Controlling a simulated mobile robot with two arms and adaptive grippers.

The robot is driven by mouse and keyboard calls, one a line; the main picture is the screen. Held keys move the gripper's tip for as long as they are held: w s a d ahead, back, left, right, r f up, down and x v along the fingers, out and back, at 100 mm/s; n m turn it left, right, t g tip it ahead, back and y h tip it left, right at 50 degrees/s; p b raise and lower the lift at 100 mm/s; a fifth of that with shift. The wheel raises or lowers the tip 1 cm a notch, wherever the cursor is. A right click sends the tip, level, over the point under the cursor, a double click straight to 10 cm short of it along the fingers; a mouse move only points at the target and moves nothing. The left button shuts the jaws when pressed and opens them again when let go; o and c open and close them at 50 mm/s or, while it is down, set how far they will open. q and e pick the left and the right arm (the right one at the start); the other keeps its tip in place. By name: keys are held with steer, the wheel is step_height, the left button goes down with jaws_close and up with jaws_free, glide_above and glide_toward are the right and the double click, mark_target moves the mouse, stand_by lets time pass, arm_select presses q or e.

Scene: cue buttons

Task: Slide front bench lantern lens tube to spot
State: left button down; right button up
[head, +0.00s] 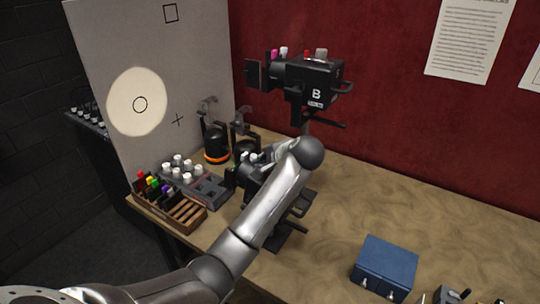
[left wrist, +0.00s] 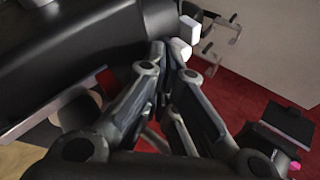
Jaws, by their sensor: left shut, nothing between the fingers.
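The front bench lantern (head: 256,196) is a dark body on the bench, largely hidden behind my left arm in the head view. White knobs (head: 246,157) show on its top. My left gripper (head: 268,155) is at its top. In the left wrist view, the shut, empty fingertips (left wrist: 172,48) are right beside a white knob (left wrist: 180,49), on the edge of the black housing (left wrist: 80,60); I cannot tell whether they touch. The lens tube is not clearly visible. A bright round light spot (head: 122,122) lies on the grey screen, around a small drawn circle (head: 140,104).
A second lantern marked B (head: 318,78) stands higher behind. The screen also has a drawn square (head: 170,13) and cross (head: 178,119). A slotted wooden rack (head: 180,213), a white-knobbed panel (head: 209,190) and a blue box (head: 385,264) are on the bench.

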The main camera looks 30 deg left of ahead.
mark_target(253, 156)
arm_select(q)
steer(key=shift+d, duration=0.1)
steer(key=a, duration=0.2)
steer(key=a+r, duration=0.1)
steer(key=a, duration=0.1)
steer(key=shift+w, duration=0.15)
arm_select(e)
steer(key=shift+d, duration=0.5)
steer(key=shift+w+a, duration=0.1)
steer(key=shift+a, duration=0.05)
arm_select(q)
steer(key=shift+r, duration=0.15)
